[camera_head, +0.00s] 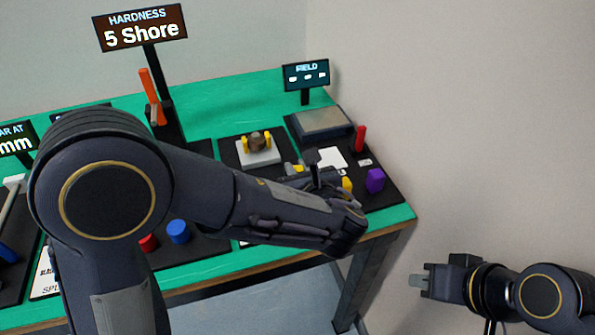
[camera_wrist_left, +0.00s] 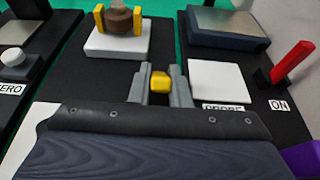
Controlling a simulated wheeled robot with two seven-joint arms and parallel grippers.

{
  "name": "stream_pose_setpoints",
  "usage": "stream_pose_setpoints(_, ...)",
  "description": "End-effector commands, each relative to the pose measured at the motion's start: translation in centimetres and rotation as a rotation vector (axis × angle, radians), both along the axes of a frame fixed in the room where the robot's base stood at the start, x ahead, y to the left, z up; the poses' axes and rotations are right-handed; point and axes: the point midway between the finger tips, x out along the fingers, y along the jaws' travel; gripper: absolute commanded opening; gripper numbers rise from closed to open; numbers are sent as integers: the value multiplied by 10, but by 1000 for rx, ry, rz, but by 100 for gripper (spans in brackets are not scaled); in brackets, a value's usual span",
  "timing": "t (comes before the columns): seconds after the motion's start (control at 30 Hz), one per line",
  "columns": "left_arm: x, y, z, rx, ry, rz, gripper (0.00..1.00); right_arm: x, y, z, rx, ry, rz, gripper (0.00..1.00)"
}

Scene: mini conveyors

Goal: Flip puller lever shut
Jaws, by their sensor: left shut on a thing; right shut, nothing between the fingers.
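A red lever (camera_head: 360,138) stands nearly upright at the right of the dark board, beside a small label. In the left wrist view the red lever (camera_wrist_left: 291,63) leans to the right above a label reading ON. I cannot tell whether it is the puller's lever. My left gripper (camera_wrist_left: 160,86) is shut on a small yellow piece (camera_wrist_left: 160,81), left of the white plate (camera_wrist_left: 218,79). What lies under the yellow piece is hidden. In the head view my left gripper (camera_head: 293,169) is partly covered by its wrist. My right gripper (camera_head: 417,281) is shut and empty, off the table's right side.
A white block (camera_head: 259,155) carries a brown piece between yellow jaws. A grey-topped box (camera_head: 322,122) stands behind. A purple block (camera_head: 375,180) is near the right edge. An orange lever (camera_head: 152,93) stands under the hardness sign (camera_head: 141,27). My left arm covers much of the table.

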Motion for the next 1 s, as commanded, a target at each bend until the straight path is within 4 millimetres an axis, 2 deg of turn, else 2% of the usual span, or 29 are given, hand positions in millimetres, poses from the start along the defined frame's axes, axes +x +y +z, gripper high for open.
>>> stream_pose_setpoints(0.03,-1,-1,-8,9,-27,0,0,0,0,-15,0,0,0,0)
stream_pose_setpoints(0.1,-2,-1,-8,19,-60,-1,0,0,0,-22,0,1,0,0)
stream_pose_setpoints(0.43,-2,-1,-3,26,-78,1,0,0,0,-20,0,0,0,0)
stream_pose_setpoints(0.47,-2,-1,-3,26,-78,1,20,0,0,-20,0,0,0,0)
stream_pose_setpoints(0.6,-2,-1,-3,25,-78,0,38,0,0,-20,0,0,0,0)
stream_pose_setpoints(0.87,-3,-1,-3,25,-78,0,38,0,0,-20,0,0,0,0)
stream_pose_setpoints(1.0,-12,-5,0,24,-79,-4,38,0,0,-19,0,0,0,0)
